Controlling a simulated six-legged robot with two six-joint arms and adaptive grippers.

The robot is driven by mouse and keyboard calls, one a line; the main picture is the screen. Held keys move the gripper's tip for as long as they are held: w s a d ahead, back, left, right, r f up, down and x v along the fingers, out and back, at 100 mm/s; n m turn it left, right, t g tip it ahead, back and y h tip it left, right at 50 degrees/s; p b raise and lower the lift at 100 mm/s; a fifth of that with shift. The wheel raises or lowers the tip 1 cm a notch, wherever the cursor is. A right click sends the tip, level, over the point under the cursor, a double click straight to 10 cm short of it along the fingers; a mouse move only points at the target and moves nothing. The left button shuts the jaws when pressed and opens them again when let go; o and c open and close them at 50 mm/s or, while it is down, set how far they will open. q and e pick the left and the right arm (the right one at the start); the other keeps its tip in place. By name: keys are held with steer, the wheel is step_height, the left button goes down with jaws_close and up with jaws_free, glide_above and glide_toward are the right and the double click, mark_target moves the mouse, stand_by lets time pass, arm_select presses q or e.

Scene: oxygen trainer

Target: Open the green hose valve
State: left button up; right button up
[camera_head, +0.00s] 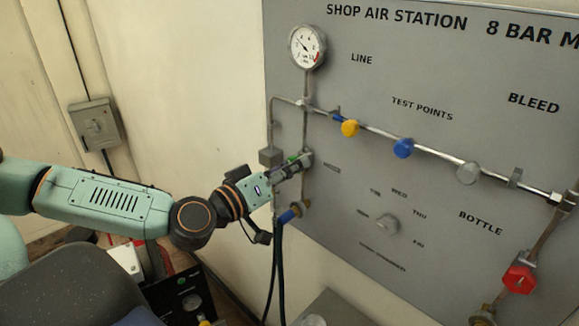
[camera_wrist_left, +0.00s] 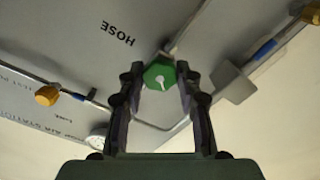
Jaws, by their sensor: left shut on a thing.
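The green hose valve (camera_wrist_left: 158,75) is a small green knob with a pale pointer mark on its face. In the left wrist view it sits between my two fingertips, below the HOSE label. In the head view only a sliver of the green valve (camera_head: 293,158) shows, the rest hidden by the fingers. My left gripper (camera_head: 299,163) reaches the panel's left edge from the left and is shut on the green valve; its fingers (camera_wrist_left: 158,71) flank the knob. My right gripper is not in view.
The grey panel (camera_head: 345,100) carries a round gauge (camera_head: 307,46), yellow (camera_head: 349,128), blue (camera_head: 403,148) and grey (camera_head: 468,172) knobs along a pipe, a dial (camera_head: 386,223) and a red valve (camera_head: 518,279). Dark hoses (camera_head: 277,270) hang below my gripper. A grey box (camera_head: 95,124) is on the wall.

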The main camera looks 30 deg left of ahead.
arm_select(q)
steer(key=shift+n+p, duration=1.05)
steer(key=shift+n, duration=11.95)
steer(key=o, duration=1.1)
steer(key=shift+o, duration=0.2)
